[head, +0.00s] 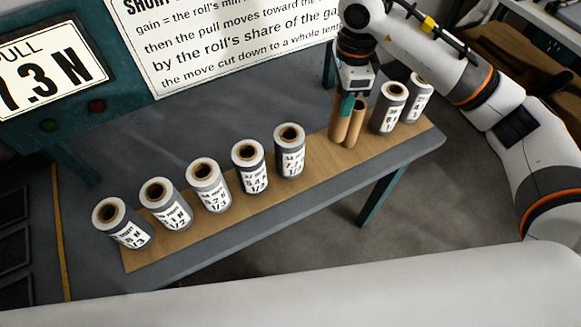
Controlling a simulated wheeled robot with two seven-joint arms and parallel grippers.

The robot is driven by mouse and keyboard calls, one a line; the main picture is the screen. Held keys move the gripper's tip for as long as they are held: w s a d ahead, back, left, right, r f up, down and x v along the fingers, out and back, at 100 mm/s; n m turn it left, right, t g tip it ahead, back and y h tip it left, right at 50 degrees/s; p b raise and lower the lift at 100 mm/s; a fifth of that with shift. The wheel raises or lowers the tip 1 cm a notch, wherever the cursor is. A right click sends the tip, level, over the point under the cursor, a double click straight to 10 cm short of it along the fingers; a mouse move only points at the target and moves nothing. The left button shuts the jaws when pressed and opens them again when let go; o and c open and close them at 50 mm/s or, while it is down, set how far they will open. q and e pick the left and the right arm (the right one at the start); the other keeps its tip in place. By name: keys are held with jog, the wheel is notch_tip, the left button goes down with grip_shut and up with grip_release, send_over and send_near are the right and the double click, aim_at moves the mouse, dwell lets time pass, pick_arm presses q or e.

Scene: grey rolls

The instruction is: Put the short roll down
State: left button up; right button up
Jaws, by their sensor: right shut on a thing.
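I cannot tell by label which thing is the short roll. My left gripper is out of view.
A pull display (48,70) and a sign (235,40) stand behind. The table's front edge (330,210) is clear.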

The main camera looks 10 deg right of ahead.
jog(key=m, duration=0.3)
jog(key=a+m, duration=0.1)
jog(key=m, duration=0.1)
jog(key=shift+w+f+m, duration=0.1)
jog(key=shift+w+m, duration=0.2)
jog(key=shift+w, duration=0.05)
jog(key=m, duration=0.2)
jog(key=shift+w+f+m+b, duration=0.1)
jog(key=shift+w+m+b, duration=0.2)
jog(key=shift+m, duration=0.1)
pick_arm(q)
jog(key=shift+p, duration=0.4)
pick_arm(e)
notch_tip(320, 180, down, 10)
jog(key=w+m, duration=0.1)
jog(key=m, duration=0.6)
jog(key=shift+a, duration=0.4)
jog(key=shift+f, duration=0.1)
